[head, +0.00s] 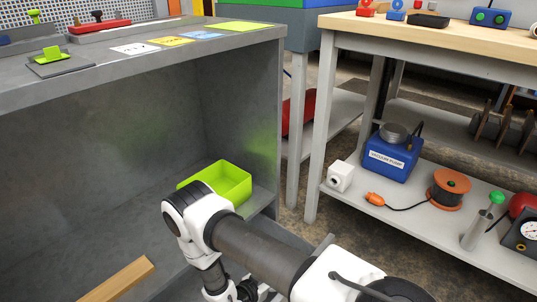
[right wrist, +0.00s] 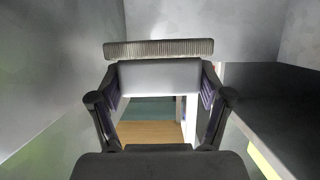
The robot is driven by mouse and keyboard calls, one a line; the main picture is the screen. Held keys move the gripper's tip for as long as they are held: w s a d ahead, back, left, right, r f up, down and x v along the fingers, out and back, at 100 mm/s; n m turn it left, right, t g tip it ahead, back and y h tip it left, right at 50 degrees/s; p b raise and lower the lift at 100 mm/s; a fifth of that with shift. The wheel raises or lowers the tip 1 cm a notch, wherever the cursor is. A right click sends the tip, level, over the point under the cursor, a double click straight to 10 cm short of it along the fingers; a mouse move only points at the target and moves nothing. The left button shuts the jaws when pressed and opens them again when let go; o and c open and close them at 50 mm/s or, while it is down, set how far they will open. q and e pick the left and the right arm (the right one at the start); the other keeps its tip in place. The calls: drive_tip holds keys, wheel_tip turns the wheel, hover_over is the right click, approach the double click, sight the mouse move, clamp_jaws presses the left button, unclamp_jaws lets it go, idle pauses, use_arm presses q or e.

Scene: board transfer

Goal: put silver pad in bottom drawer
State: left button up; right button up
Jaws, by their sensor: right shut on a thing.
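In the right wrist view, my right gripper (right wrist: 160,82) is shut on a smooth, pale silver block, which looks like the silver pad (right wrist: 160,75). The block lies level across the two fingers. A ribbed grey bar (right wrist: 158,48) sits just beyond it; I cannot tell whether it is part of the pad. In the head view, my right arm reaches down in front of the grey bench; its gripper is mostly hidden low in the picture and the pad does not show. I cannot make out the bottom drawer with certainty. My left gripper is not in view.
A lime green bin (head: 232,178) stands inside the grey bench (head: 283,120), close behind my right arm. A wooden strip (head: 120,280) shows at lower left. A shelf at right holds a blue vacuum pump (head: 392,160) and an orange reel (head: 449,188). Grey walls rise around my right gripper.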

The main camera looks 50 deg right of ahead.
wheel_tip(320, 180, down, 4)
drive_tip(key=shift+f+b, duration=0.15)
drive_tip(key=shift+b, duration=0.8)
drive_tip(key=shift+f+b, duration=0.45)
drive_tip(key=shift+f, duration=0.15)
drive_tip(key=o, duration=0.9)
